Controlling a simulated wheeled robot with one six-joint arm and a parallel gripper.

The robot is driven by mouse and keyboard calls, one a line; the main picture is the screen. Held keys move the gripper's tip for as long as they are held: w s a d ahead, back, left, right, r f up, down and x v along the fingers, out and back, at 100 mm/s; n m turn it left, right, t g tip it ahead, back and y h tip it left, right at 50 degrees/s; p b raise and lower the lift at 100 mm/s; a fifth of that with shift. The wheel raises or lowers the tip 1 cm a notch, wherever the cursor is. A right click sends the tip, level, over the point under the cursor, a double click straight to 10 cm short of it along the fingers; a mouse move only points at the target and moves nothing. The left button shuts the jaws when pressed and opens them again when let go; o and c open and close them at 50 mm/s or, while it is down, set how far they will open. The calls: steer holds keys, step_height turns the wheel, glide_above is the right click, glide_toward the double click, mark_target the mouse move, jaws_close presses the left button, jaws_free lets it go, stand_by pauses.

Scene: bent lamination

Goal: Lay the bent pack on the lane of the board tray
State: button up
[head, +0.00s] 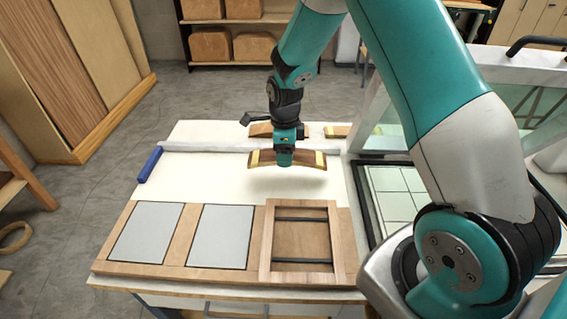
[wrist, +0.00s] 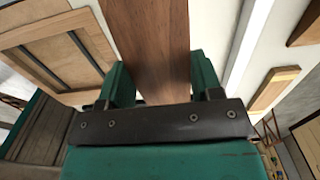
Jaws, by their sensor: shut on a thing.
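My gripper (head: 285,157) is shut on a bent pack (head: 311,168), a curved brown wooden strip with pale bands near its ends. The pack is held above the white table top, with a shadow below it. In the wrist view the pack (wrist: 150,45) runs between the two green fingers (wrist: 163,85). The board tray (head: 182,259) lies along the table's front edge, nearer than the gripper. Its right section is a raised frame lane (head: 302,240) with two dark bars across it. The lane's frame also shows at the upper left of the wrist view (wrist: 18,38).
Two grey panels (head: 147,232) (head: 221,236) fill the tray's other sections. More curved pieces (head: 338,131) sit at the back. A glass-sided, dark-framed unit (head: 392,200) stands at right.

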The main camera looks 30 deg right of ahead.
steer(key=shift+f+p, duration=0.3)
steer(key=shift+f, duration=2.25)
steer(key=shift+f, duration=0.1)
steer(key=o, duration=1)
step_height(320, 180, up, 12)
steer(key=shift+f+b, duration=0.2)
steer(key=shift+b, duration=1)
steer(key=s+a+r+n+y, duration=0.2)
steer(key=s+a+r+n, duration=1)
steer(key=n, duration=0.5)
steer(key=s+a+n, duration=0.1)
steer(key=s+n, duration=0.3)
steer(key=n, duration=0.1)
steer(key=s+a+r+n+y, duration=0.1)
steer(key=s+a+n, duration=0.1)
steer(key=s+n, duration=0.3)
steer(key=s+a+r+n+y, duration=0.1)
steer(key=s+a+n, duration=0.1)
steer(key=s+n, duration=0.3)
steer(key=shift+s+a+r, duration=0.15)
steer(key=shift+s+a, duration=0.05)
steer(key=shift+s, duration=0.05)
